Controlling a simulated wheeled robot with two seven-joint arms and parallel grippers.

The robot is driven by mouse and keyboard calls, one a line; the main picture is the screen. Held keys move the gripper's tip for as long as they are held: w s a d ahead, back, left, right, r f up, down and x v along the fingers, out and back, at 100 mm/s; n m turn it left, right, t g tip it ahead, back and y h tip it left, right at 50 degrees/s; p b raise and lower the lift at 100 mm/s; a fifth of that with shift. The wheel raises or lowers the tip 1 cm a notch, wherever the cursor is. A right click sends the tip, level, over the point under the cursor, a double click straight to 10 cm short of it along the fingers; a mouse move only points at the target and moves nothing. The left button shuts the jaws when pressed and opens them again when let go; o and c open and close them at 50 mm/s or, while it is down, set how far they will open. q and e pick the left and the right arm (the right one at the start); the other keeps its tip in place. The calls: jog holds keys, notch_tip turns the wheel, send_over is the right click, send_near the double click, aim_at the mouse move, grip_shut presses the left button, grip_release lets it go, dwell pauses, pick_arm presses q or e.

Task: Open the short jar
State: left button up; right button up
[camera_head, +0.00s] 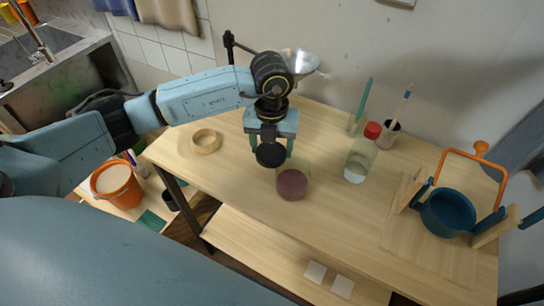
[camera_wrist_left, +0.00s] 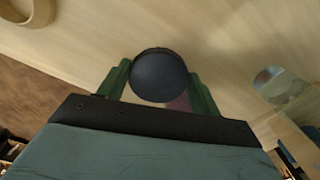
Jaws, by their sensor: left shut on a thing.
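The short jar (camera_head: 292,184) is clear glass with a dark purple filling and stands on the wooden table. Part of it shows behind the lid in the left wrist view (camera_wrist_left: 181,104). A round black lid (camera_head: 270,155) is between the fingers of my left gripper (camera_head: 271,148), which is shut on it. The lid is up and to the left of the jar's mouth in the head view and looks apart from it. The lid also fills the space between the green fingers in the left wrist view (camera_wrist_left: 160,76).
A bottle with a red cap (camera_head: 363,156) stands right of the jar. A wooden ring (camera_head: 206,141) lies to the left. Brush holders (camera_head: 388,135) stand at the back. A blue pot with an orange handle (camera_head: 447,211) is at the right. The table's front middle is clear.

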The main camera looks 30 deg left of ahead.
aim_at(272, 149)
pick_arm(q)
jog(key=shift+f, duration=2.25)
jog(key=shift+f, duration=0.1)
jog(key=o, duration=0.6)
jog(key=shift+f+b, duration=0.1)
jog(key=shift+b, duration=0.2)
jog(key=o, duration=0.5)
jog(key=shift+r, duration=0.6)
notch_tip(272, 149, up, 11)
jog(key=shift+r+p, duration=0.15)
jog(key=shift+p, duration=0.25)
jog(key=shift+s, duration=0.1)
